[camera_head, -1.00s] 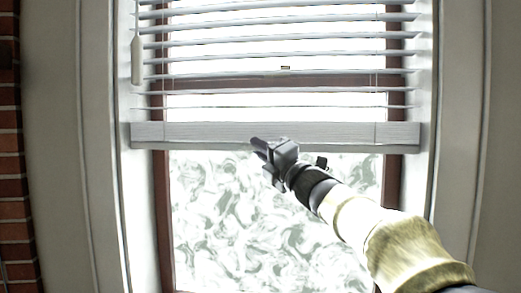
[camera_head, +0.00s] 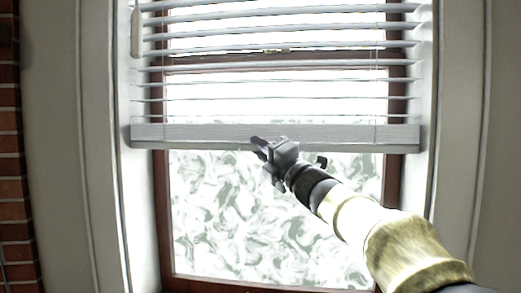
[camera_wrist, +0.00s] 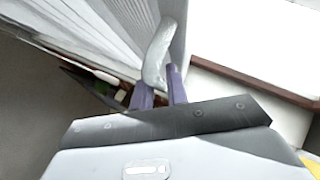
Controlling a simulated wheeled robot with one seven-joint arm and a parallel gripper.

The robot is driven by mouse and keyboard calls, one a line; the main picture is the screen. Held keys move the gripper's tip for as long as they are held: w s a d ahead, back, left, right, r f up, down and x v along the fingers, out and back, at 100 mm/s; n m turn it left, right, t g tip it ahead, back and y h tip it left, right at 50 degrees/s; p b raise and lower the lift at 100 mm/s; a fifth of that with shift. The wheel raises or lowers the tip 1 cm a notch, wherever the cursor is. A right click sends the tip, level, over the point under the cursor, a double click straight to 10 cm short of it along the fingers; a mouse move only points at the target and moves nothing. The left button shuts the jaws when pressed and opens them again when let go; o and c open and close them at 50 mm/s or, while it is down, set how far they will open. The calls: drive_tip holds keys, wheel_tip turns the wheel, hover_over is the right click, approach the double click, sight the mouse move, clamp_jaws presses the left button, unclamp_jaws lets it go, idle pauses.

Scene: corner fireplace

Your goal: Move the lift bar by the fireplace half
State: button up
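The lift bar (camera_head: 200,133) is the wide pale bottom rail of the window blind, level across the window in the head view. My gripper (camera_head: 258,146) is at its lower edge, a little right of the middle of its left half. In the wrist view, a pale curved piece, seemingly the bar (camera_wrist: 160,50), sits between the two purple fingers of my gripper (camera_wrist: 159,80). The fingers look shut on its edge, though the exact contact is hard to see.
The blind's slats (camera_head: 280,82) spread above the bar, with a pale wand (camera_head: 136,30) at upper left. A red-brown window frame (camera_head: 162,210) surrounds patterned glass (camera_head: 260,220) below. Brick (camera_head: 15,210) stands at far left.

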drive_tip(key=shift+d, duration=0.1)
drive_tip(key=b+v, duration=0.1)
drive_tip(key=v, duration=1.6)
drive_tip(key=shift+d+f, duration=0.1)
drive_tip(key=shift+f, duration=0.05)
